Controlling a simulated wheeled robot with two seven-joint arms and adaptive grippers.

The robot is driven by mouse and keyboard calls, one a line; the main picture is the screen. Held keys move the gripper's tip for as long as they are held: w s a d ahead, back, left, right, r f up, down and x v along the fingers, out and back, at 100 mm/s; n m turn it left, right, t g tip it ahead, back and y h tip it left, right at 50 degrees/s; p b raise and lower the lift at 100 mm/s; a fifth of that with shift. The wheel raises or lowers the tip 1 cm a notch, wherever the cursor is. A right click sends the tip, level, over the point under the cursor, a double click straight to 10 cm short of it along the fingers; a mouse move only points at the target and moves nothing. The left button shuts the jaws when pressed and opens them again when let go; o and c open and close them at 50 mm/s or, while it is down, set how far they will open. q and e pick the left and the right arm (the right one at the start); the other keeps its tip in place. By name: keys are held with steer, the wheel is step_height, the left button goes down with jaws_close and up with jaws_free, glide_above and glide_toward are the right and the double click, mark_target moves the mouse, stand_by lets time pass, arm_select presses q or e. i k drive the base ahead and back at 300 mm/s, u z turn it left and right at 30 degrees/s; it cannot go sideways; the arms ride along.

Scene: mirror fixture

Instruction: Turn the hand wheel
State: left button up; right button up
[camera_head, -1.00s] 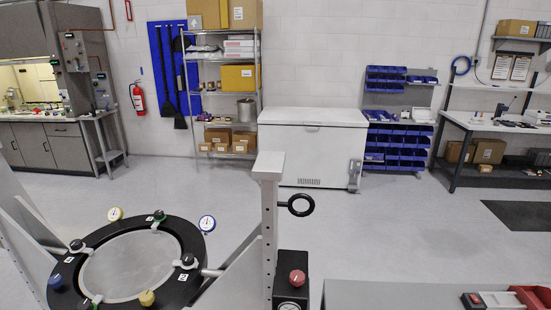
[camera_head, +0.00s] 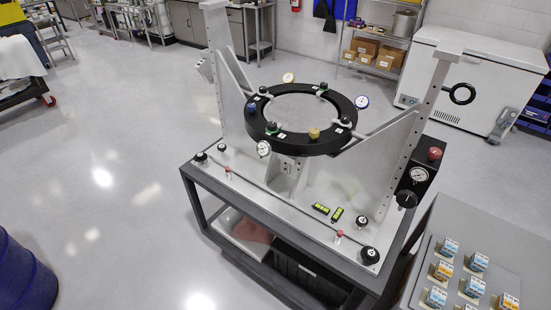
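A small black ring-shaped hand wheel (camera_head: 462,103) sticks out from the right side of the right grey upright (camera_head: 431,90) of the mirror fixture, near its top. The fixture holds a large black ring (camera_head: 345,106), nearly level, between two grey uprights with slanted plates. The ring carries black, green, blue and yellow knobs and round gauges. Neither of my grippers shows in this view, and nothing touches the hand wheel.
The fixture stands on a grey cart (camera_head: 240,205). A black box with a red knob (camera_head: 434,153) and gauge sits below the wheel.

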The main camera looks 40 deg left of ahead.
mark_target(408, 199)
steer(key=z, duration=0.05)
steer(key=k, duration=0.3)
steer(key=u, duration=0.7)
steer(key=i, duration=0.75)
steer(key=u, duration=0.35)
steer(key=k, duration=0.4)
steer(key=z, duration=1)
steer(key=i, duration=0.5)
